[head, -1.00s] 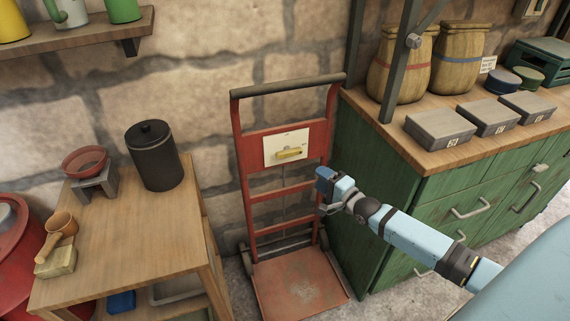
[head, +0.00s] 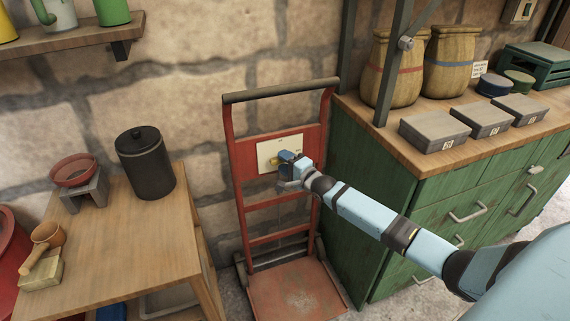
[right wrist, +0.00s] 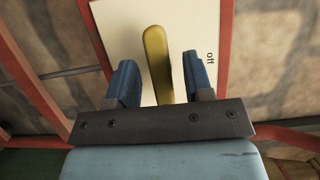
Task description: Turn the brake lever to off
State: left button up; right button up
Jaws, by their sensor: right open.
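The yellow brake lever (right wrist: 158,62) is on a cream plate (head: 268,153) on the red hand truck (head: 247,190). In the right wrist view the word "off" is on the plate to the right of the lever. My right gripper (right wrist: 158,82) is open, with one blue finger on each side of the lever and a gap visible on both sides. In the head view the right gripper (head: 288,165) is in front of the plate and hides most of the lever; a bit of yellow shows at its left. My left gripper is not in view.
A wooden table (head: 115,235) with a dark canister (head: 147,165) stands left of the hand truck. A green cabinet (head: 375,225) stands close on its right, with grey boxes (head: 434,130) and sacks (head: 393,70) on top. A stone wall is behind.

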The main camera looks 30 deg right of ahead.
jog(key=shift+c, duration=0.2)
grip_shut()
jog(key=shift+r, duration=0.1)
